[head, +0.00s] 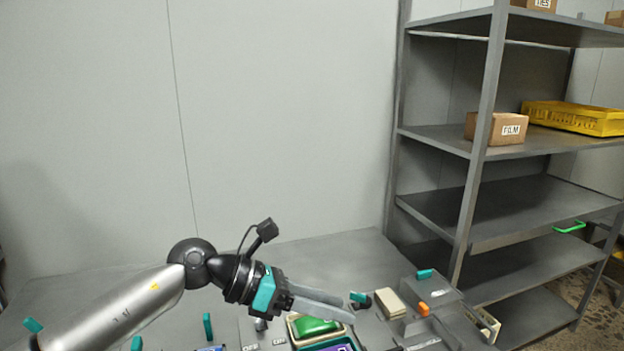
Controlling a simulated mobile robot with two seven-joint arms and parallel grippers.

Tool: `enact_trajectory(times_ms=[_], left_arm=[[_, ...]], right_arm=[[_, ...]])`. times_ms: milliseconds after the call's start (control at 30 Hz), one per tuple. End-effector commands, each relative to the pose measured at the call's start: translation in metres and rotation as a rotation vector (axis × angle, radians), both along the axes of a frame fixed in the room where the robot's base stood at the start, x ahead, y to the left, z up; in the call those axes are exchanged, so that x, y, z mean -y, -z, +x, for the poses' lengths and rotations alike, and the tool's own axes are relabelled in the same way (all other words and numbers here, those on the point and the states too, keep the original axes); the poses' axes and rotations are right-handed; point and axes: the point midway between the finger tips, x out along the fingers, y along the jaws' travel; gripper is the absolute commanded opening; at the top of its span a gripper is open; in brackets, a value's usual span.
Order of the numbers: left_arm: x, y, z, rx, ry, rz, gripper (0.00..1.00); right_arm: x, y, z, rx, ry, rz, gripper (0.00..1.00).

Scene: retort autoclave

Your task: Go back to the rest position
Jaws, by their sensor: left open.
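My left gripper (328,304) reaches in from the left over the grey bench (340,258). It is open and its jaws look empty. Its fingers point right, above a tray (292,328) that holds a green item (315,326). I cannot tell how high the fingers are above the tray. My right gripper is not in view.
Teal levers (207,326), an orange part (423,309) and a beige block (390,302) are along the bench front. A grey shelf rack (480,150) at right holds a FILM box (497,129) and a yellow crate (575,118). The bench's back is clear.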

Motion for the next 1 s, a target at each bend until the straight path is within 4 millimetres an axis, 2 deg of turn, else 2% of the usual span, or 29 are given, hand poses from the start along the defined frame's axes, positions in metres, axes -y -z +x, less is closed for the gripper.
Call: enact_trajectory(times_ms=[33,100,233,367,500,633,767,867,967,1000], left_arm=[[0.018,-0.012,-0.007,-0.047,-0.035,-0.130,0.47],[0.033,-0.032,-0.011,-0.114,-0.098,-0.304,0.47],[0.041,-0.069,-0.008,-0.271,-0.243,-0.614,0.47],[0.024,-0.091,0.004,-0.461,-0.420,-0.900,0.47],[-0.014,-0.091,0.021,-0.688,-0.643,-1.174,0.47],[-0.058,-0.065,0.032,-0.917,-0.882,-1.395,0.47],[-0.103,-0.018,0.028,-1.151,-1.149,-1.574,0.47],[-0.133,0.028,0.012,-1.330,-1.374,-1.682,0.47],[-0.157,0.077,-0.017,-1.505,-1.617,-1.757,0.47],[-0.165,0.096,-0.032,-1.573,-1.719,-1.779,0.47]], right_arm=[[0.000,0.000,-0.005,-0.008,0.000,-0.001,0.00],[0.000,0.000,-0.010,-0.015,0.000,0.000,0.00],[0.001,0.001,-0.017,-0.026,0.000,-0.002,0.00],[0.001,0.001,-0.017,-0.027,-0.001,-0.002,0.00],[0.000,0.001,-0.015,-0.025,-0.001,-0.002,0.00],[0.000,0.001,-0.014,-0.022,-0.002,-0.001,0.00],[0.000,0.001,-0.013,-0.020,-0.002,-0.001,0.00],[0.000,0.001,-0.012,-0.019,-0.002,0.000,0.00],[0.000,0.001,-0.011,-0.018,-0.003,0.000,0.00],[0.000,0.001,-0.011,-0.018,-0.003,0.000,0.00]])
